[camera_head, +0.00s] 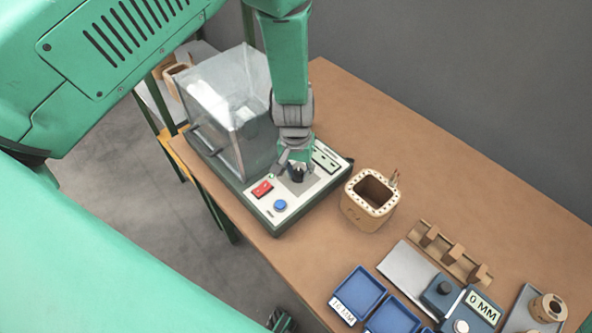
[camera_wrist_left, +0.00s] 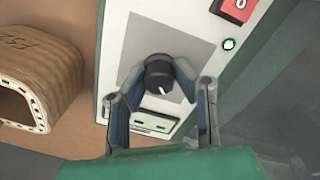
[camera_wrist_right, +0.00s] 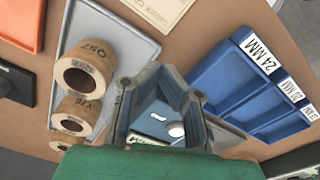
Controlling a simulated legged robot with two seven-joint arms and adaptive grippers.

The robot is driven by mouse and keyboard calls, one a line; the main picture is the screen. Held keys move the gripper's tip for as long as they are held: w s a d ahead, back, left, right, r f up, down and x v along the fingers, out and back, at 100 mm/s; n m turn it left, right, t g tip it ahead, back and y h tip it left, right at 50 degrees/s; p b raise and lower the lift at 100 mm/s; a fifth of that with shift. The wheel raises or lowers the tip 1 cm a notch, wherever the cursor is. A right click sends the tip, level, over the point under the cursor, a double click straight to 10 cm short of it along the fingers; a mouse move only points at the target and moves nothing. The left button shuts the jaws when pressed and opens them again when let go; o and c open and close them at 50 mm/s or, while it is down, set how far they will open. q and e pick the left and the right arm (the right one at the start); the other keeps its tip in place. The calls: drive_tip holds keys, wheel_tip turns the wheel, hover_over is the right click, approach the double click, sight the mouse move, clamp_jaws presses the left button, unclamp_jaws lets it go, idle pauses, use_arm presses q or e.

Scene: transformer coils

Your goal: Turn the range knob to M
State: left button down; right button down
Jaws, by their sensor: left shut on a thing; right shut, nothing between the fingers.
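The range knob (camera_wrist_left: 159,74) is black and round with a short white pointer line, on a grey plate of the tester's panel (camera_head: 262,208). In the left wrist view the pointer line faces the lower edge, towards my gripper. My left gripper (camera_head: 297,170) is shut on the knob, a finger at each side; its fingers (camera_wrist_left: 161,80) also show in the left wrist view. No range letters can be read around the knob. My right gripper (camera_wrist_right: 162,72) is shut and empty above the table, with a blue gauge (camera_wrist_right: 155,122) beyond its fingers.
The panel has a red switch (camera_head: 262,189), a blue button (camera_head: 280,205) and a lit green lamp (camera_wrist_left: 229,44). A clear cover (camera_head: 225,100) stands behind. A wooden-coloured coil (camera_head: 368,200) stands right of the tester. Blue trays (camera_head: 358,293) and a 0 MM display (camera_head: 482,307) lie further right.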

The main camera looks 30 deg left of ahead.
use_arm(q)
drive_tip(key=shift+s+d+f, duration=0.15)
drive_tip(key=shift+d, duration=0.2)
drive_tip(key=shift+a+m, duration=0.35)
drive_tip(key=shift+m, duration=0.35)
drive_tip(key=m, duration=0.3)
drive_tip(key=shift+d, duration=0.15)
drive_tip(key=shift+m, duration=2.2)
